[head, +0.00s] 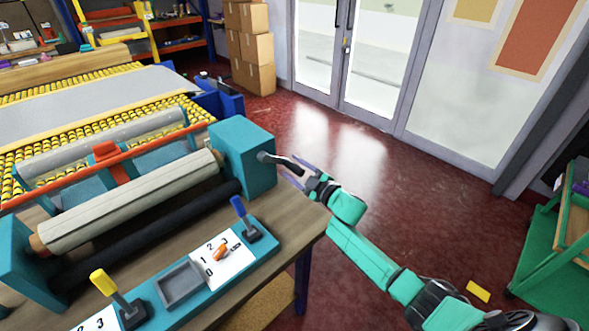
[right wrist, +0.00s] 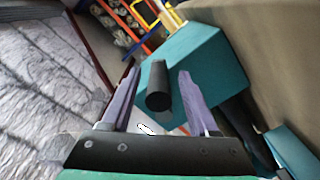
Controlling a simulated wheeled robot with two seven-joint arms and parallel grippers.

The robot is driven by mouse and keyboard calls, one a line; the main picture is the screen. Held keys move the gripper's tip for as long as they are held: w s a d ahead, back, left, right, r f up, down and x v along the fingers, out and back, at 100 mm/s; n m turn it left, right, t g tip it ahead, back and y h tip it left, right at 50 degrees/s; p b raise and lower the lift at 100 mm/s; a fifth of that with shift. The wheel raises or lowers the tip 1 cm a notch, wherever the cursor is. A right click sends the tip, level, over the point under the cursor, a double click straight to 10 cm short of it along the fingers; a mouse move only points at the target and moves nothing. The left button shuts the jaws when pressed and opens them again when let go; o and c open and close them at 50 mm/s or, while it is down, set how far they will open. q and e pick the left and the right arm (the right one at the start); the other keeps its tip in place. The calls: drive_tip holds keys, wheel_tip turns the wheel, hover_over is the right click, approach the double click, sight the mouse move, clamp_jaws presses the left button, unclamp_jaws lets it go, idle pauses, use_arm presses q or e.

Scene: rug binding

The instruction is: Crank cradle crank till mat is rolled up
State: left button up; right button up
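The cradle has teal end boxes (head: 243,158) and a beige roll (head: 130,200) lying between them. Its crank (head: 277,159) sticks out from the right box, with a dark handle. My right gripper (head: 300,172) is at the handle's outer end. In the right wrist view the dark round handle (right wrist: 159,88) sits between the fingers of my right gripper (right wrist: 160,95), with gaps visible on both sides, so it looks open around the handle. A flat grey sheet (head: 90,100) lies on the yellow roller bed behind; whether it joins the roll is hidden. My left gripper is not in view.
A teal panel with a blue lever (head: 240,212), a yellow lever (head: 108,285) and a grey tray (head: 181,286) lies along the wooden bench (head: 290,232) front. Cardboard boxes (head: 250,50) stand behind. A green cart (head: 560,240) is at right. Red floor right of the bench is mostly clear.

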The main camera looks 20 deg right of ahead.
drive_tip(key=v, duration=1.4)
drive_tip(key=shift+s, duration=0.3)
drive_tip(key=shift+b, duration=0.3)
idle(1.1)
